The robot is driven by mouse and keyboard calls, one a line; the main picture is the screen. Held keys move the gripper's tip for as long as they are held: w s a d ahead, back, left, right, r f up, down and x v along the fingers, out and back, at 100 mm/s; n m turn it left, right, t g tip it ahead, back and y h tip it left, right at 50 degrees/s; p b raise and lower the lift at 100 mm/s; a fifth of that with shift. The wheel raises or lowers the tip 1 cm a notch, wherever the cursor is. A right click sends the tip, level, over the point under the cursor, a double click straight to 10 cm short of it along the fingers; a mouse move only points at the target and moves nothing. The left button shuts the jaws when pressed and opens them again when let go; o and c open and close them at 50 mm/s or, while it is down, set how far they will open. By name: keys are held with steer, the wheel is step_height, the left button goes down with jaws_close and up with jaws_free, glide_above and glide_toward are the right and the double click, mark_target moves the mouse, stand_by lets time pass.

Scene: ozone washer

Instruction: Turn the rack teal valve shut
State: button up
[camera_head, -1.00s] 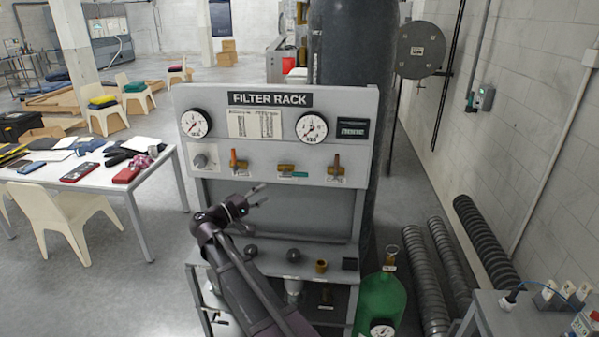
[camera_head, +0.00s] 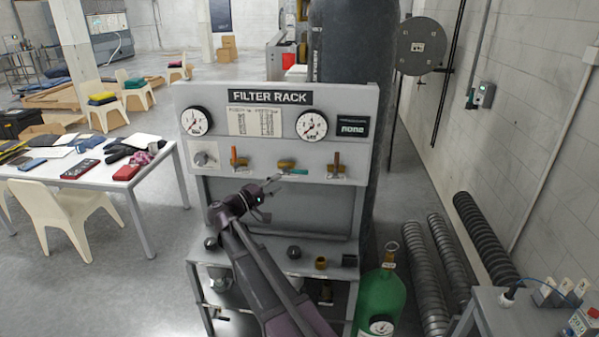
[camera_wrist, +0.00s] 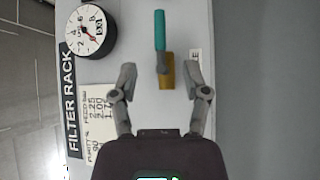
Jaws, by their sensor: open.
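The teal valve has a brass body (camera_head: 286,164) and a teal lever handle (camera_head: 299,171) on the filter rack panel, between an orange-handled valve and a brown-handled one. Its handle lies sideways, pointing right along the panel. In the wrist view, which is turned, the teal handle (camera_wrist: 160,30) points up and the brass body (camera_wrist: 166,72) lies between the fingertips in the picture. My gripper (camera_wrist: 160,76) is open and empty, one finger on each side of the body in that view. In the head view my gripper (camera_head: 274,184) is just below and left of the valve; contact cannot be told.
Left are the orange-handled valve (camera_head: 238,158) and a grey knob (camera_head: 203,160); right is the brown-handled valve (camera_head: 336,165). Two gauges (camera_head: 196,121) (camera_head: 311,125) sit above. A shelf with small fittings (camera_head: 294,252) juts out below. A green cylinder (camera_head: 380,294) stands right.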

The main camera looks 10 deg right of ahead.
mark_target(299, 170)
steer(key=p+x, duration=0.1)
steer(key=x, duration=0.7)
steer(key=shift+w+d, duration=0.2)
steer(key=shift+d, duration=0.15)
